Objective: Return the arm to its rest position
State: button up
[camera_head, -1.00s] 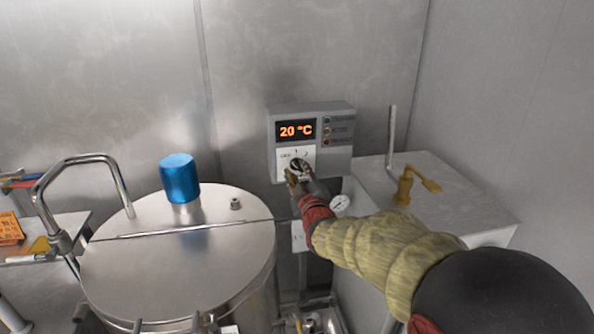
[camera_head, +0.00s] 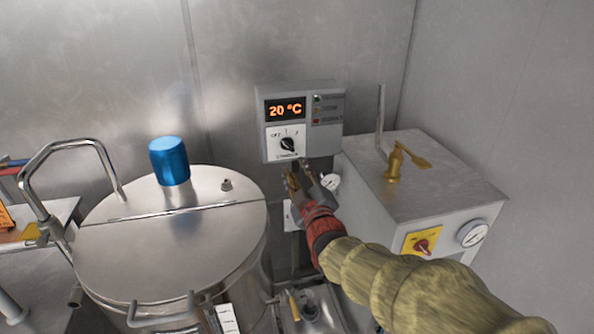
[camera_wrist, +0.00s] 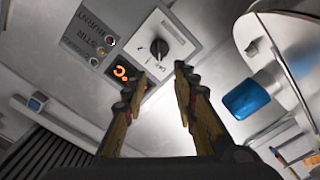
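My gripper (camera_head: 305,178) is at the end of my sleeved arm, just below the grey control box (camera_head: 330,112) on the back wall. In the wrist view its two fingers (camera_wrist: 160,80) stand apart with nothing between them. The black knob (camera_head: 287,144) on the box's white dial plate is clear of the fingers. It also shows in the wrist view (camera_wrist: 159,48), beyond the fingertips. The display (camera_head: 286,108) reads 20 °C. The exact knob setting is too small to tell.
A steel vessel (camera_head: 160,245) with a blue cap (camera_head: 169,161) and a bent handle (camera_head: 35,175) stands at left. A metal cabinet (camera_head: 440,185) with a brass valve (camera_head: 393,162), a red switch (camera_head: 422,245) and a gauge (camera_head: 472,234) stands at right, close to my arm.

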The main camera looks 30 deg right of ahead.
dwell(0.3)
jog(key=s+a+f+m+g+y, duration=0.1)
jog(key=s+a+f+m+g, duration=0.15)
jog(key=s+f+g, duration=0.35)
jog(key=s+a+f+m+g+y, duration=0.1)
jog(key=s+f+m+g+y, duration=0.15)
jog(key=f, duration=0.65)
jog(key=s+a+m+g, duration=0.2)
jog(key=s+a+g, duration=0.35)
jog(key=s, duration=0.75)
jog(key=s+a+r+n+t+y, duration=0.1)
jog(key=s+a+r+t, duration=0.1)
jog(key=s+a+r, duration=0.2)
jog(key=shift+s+a+r, duration=0.2)
jog(key=shift+a+r, duration=0.9)
jog(key=shift+a, duration=0.05)
